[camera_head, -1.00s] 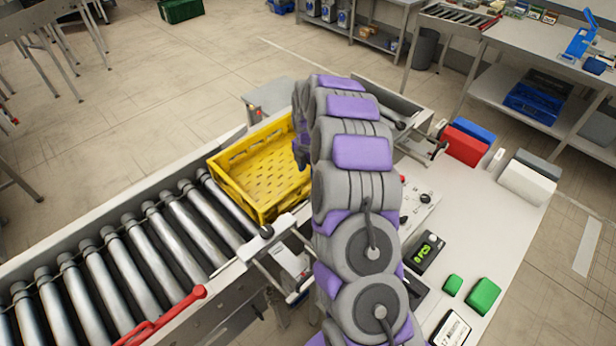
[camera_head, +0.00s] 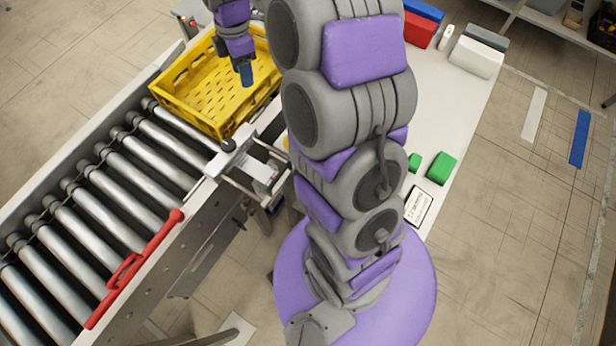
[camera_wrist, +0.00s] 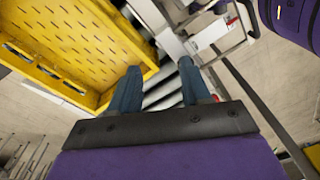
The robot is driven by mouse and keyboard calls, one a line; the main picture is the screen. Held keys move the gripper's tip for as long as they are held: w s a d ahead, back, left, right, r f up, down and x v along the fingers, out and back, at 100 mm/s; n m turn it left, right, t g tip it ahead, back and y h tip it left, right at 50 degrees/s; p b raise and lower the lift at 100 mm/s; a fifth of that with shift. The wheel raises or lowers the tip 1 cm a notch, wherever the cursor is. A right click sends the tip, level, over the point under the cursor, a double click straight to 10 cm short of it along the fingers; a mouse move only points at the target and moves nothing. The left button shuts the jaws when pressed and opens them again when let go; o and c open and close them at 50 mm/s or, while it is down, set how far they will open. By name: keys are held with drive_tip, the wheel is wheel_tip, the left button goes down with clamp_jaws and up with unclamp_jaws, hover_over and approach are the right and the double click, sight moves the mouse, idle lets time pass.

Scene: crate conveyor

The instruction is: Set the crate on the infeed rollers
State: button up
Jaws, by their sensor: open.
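The yellow crate (camera_head: 219,84) sits upright and empty at the upper end of the roller conveyor (camera_head: 105,197), beside the metal bracket. In the wrist view the crate (camera_wrist: 62,45) fills the upper left. My gripper (camera_head: 246,74) is open, its blue-grey fingers pointing down over the crate's near right part. In the wrist view my gripper (camera_wrist: 155,88) has its two fingers apart with nothing between them, one finger beside the crate's wall. Whether a finger touches the crate I cannot tell. The surface directly under the crate is hidden.
A red lever (camera_head: 130,268) lies along the conveyor's near rail. A metal bracket (camera_head: 250,165) juts out beside the crate. The white worktable (camera_head: 440,110) at right holds green blocks (camera_head: 441,168) and red, blue and white boxes. The rollers below the crate are bare.

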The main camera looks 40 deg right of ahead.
drive_tip(key=s+a+r+m, duration=0.2)
drive_tip(key=s+m, duration=0.6)
drive_tip(key=s, duration=0.9)
drive_tip(key=s+a+r+m+g, duration=0.1)
drive_tip(key=s+m, duration=0.7)
drive_tip(key=s, duration=0.9)
drive_tip(key=shift+a+r+m+h, duration=0.35)
drive_tip(key=shift+a+r, duration=0.2)
drive_tip(key=shift+a, duration=0.45)
